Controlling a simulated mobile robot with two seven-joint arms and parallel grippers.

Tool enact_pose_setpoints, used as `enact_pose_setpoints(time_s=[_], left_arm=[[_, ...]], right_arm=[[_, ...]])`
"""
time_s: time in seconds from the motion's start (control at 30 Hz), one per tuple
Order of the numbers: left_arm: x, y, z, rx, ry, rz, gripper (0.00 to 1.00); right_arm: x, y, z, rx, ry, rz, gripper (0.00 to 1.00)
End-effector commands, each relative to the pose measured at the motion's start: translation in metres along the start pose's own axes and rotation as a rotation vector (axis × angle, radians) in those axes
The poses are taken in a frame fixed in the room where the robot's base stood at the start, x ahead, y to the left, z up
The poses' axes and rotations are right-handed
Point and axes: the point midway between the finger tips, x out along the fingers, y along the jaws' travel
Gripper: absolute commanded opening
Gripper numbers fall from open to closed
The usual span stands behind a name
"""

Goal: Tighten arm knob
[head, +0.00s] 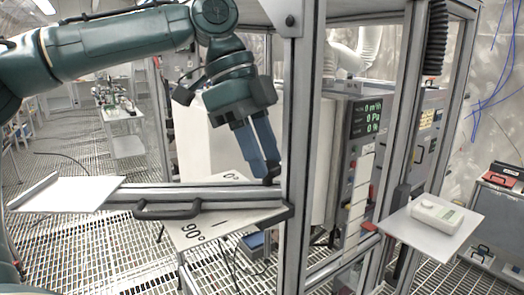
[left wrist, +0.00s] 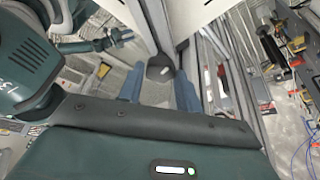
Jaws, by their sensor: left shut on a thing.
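My left gripper (head: 262,165) reaches down from the upper left to the frame post, its blue fingers pointing downward. In the left wrist view, the two blue fingers (left wrist: 158,90) stand on either side of a dark knob (left wrist: 160,69), and the gripper is shut on it. In the head view the knob (head: 272,173) is a small dark piece at the fingertips, mostly hidden. My right gripper (left wrist: 121,37) shows small in the left wrist view, at the upper left; its opening is unclear. It is out of the head view.
A metal bar with a dark handle (head: 166,211) runs below my gripper, above a panel marked 90° (head: 205,230). A white shelf (head: 70,194) is at left. A tray (head: 445,236) with a white device (head: 437,214) is at right. A vertical post (head: 297,120) stands beside the gripper.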

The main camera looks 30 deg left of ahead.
Motion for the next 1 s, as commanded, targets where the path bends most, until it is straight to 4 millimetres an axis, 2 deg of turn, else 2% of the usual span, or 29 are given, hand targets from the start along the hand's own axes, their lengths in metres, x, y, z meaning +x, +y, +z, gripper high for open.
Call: enact_pose_setpoints(time_s=[0.3,0.73,0.77,1.0], left_arm=[[-0.0005,-0.001,-0.0002,0.078,-0.001,0.03,0.12],[-0.0005,-0.0011,-0.0001,0.085,-0.002,0.033,0.12],[-0.0005,-0.0011,-0.0001,0.085,-0.002,0.033,0.35],[-0.0003,-0.001,-0.0002,0.085,-0.002,0.033,0.55]], right_arm=[[-0.0001,0.0,0.0,0.0,0.0,0.0,0.36],[-0.0002,0.0,0.0002,0.0,0.0,0.0,0.36],[-0.0002,0.0,0.0001,0.0,0.0,0.0,0.36],[-0.0002,0.0,0.0003,0.0,-0.001,0.0,0.36]])
